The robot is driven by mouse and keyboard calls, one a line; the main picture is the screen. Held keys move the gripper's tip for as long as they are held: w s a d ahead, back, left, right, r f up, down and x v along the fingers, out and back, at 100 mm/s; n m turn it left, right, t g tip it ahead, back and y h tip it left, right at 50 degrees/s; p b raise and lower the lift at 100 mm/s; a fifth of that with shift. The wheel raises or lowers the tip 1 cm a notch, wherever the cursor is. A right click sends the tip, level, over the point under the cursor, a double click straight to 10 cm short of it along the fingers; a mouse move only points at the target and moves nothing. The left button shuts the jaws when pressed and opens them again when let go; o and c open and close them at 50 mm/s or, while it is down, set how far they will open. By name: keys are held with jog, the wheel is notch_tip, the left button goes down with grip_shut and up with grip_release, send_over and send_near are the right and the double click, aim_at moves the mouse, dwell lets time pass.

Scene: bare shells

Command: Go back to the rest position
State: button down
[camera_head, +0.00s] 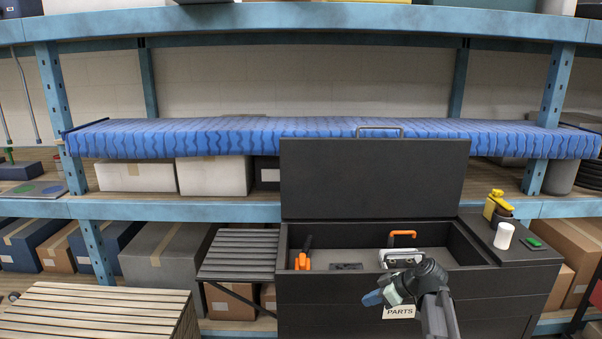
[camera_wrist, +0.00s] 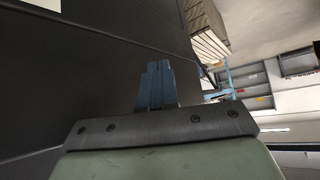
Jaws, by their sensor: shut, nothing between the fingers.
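My gripper (camera_head: 371,298) is in front of the dark parts chest, near the PARTS label (camera_head: 399,311), and points to the left. In the wrist view its blue fingers (camera_wrist: 155,85) are together, with nothing between them. The dark chest (camera_head: 330,305) has its lid (camera_head: 375,180) standing open. Inside its bin lie an orange-handled tool (camera_head: 303,258) at the left and a grey-white item with an orange handle (camera_head: 402,252) at the right. My arm stands in front of part of the chest's front.
A slatted wooden crate (camera_head: 95,310) stands at the lower left, with a slatted grey bench (camera_head: 240,255) beside the chest. A white cylinder (camera_head: 503,235) and a yellow tool (camera_head: 496,205) stand on the chest's right top. Blue shelving (camera_head: 180,212) with boxes runs behind.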

jog(key=s+a+f+m+g+h, duration=0.1)
jog(key=s+f+m+g, duration=0.1)
jog(key=s+f, duration=0.6)
jog(key=s+a+f+m+g+h, duration=0.1)
jog(key=s+a+f+m+g, duration=0.2)
jog(key=f, duration=0.9)
jog(key=s+f+m+g+h, duration=0.1)
jog(key=s+f+m, duration=0.1)
jog(key=s+f, duration=0.55)
jog(key=s+f+m+g+h, duration=0.2)
jog(key=s+f, duration=0.6)
jog(key=s, duration=0.5)
jog(key=s+f+m+g+h, duration=0.2)
jog(key=s+f, duration=0.7)
jog(key=s, duration=0.5)
jog(key=shift+d+f+g+h, duration=0.3)
jog(key=shift+g+h, duration=0.1)
jog(key=shift+g, duration=0.2)
